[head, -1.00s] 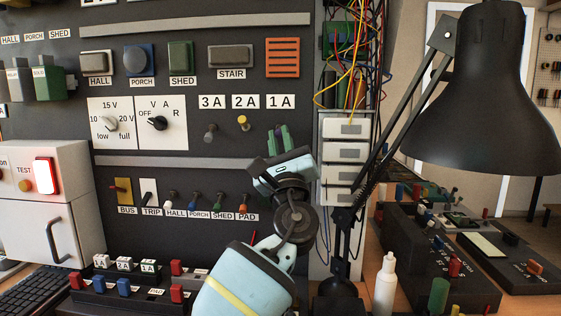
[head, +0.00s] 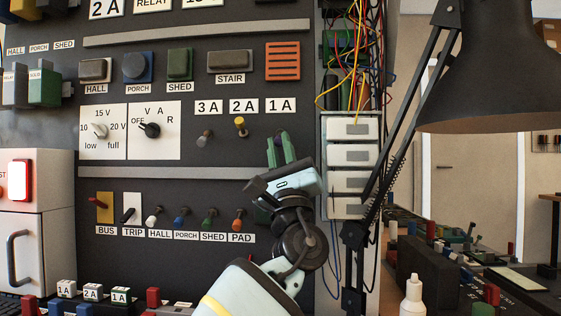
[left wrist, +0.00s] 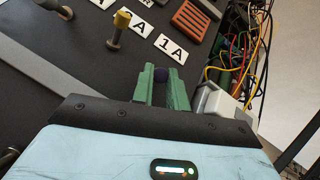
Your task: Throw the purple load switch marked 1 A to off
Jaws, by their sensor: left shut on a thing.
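The purple load switch shows as a dark purple tip (left wrist: 161,75) between the green fingers in the left wrist view, below the 1 A label (left wrist: 172,48). In the head view the 1 A label (head: 280,105) is on the dark panel, directly above my fingertips. My left gripper (head: 281,149) is shut on the purple switch; its fingers (left wrist: 163,82) stand on either side of the tip. The rest of the lever is hidden by the fingers, so I cannot tell its tilt. My right gripper is out of view.
A yellow switch (head: 240,125) under 2 A and a grey switch (head: 204,138) under 3 A stand to the left. Several small toggles line the row below. White boxes (head: 352,155), loose wires and a black desk lamp (head: 490,75) are close on the right.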

